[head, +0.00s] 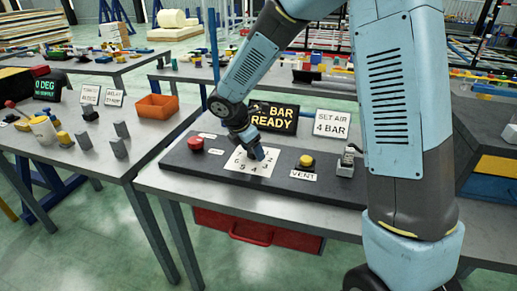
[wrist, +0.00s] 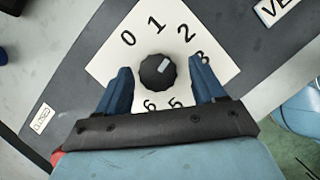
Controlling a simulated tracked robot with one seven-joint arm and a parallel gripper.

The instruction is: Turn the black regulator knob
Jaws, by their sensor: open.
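The black regulator knob (wrist: 158,72) sits in the middle of a white numbered dial plate (wrist: 122,62) in the wrist view. My gripper (wrist: 160,78) is open, with one blue finger on each side of the knob and a gap on both sides. In the head view my gripper (head: 256,152) is over the dial plate (head: 240,168) and hides the knob. A sign (head: 332,123) reads "SET AIR 4 BAR", and a display (head: 272,117) shows "BAR READY", its first character hidden by my arm.
A red button (head: 196,144) stands left of the dial on the dark panel (head: 215,183). A yellow button (head: 306,161) with a VENT label (head: 303,176) is to the right. A grey switch-like part (head: 348,160) stands further right.

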